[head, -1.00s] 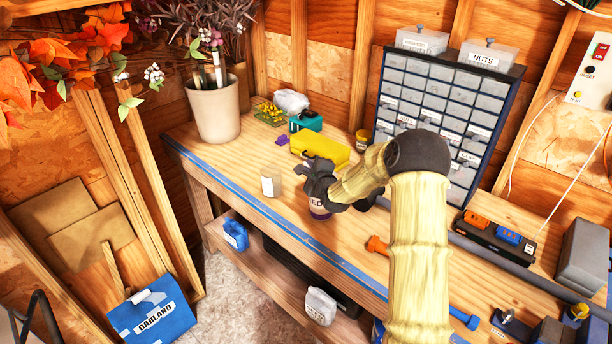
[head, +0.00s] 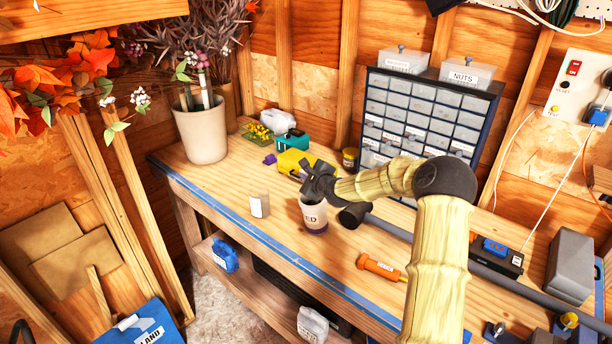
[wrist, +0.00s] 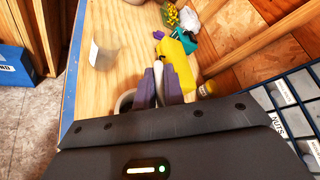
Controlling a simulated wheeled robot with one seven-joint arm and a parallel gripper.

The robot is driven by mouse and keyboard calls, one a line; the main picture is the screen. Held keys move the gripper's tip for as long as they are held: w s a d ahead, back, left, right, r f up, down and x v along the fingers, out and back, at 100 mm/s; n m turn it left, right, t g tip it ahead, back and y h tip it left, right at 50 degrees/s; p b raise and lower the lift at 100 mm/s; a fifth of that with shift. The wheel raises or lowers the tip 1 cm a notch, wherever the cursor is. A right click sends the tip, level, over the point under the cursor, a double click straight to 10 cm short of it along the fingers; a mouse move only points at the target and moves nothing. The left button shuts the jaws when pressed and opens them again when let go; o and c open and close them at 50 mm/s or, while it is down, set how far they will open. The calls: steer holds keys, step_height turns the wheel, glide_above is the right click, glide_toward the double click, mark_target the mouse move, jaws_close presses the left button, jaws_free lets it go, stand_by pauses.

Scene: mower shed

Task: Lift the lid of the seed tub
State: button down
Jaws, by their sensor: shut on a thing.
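The seed tub (head: 314,218), pale with a purple band at its base and the letters "ED" showing, stands upright on the workbench. My gripper (head: 318,182) is just above its top, tilted over it. In the wrist view my gripper (wrist: 160,82) is shut on a narrow pale piece of the lid (wrist: 158,70) between its two dark fingers. The tub's rim (wrist: 124,101) shows beside the fingers, with a dark inside. My gripper hides most of the lid, so I cannot tell how far it stands off the tub.
A translucent container (head: 260,205) stands left of the tub. A yellow object (head: 296,161) and a small jar (head: 350,158) are behind. An orange-handled tool (head: 380,267) lies in front right. A drawer cabinet (head: 425,110) stands at the back.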

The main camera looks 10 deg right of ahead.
steer(key=c, duration=1.5)
jaws_free()
steer(key=shift+s, duration=0.1)
steer(key=b+v, duration=0.5)
steer(key=v, duration=1.2)
steer(key=shift+r, duration=0.15)
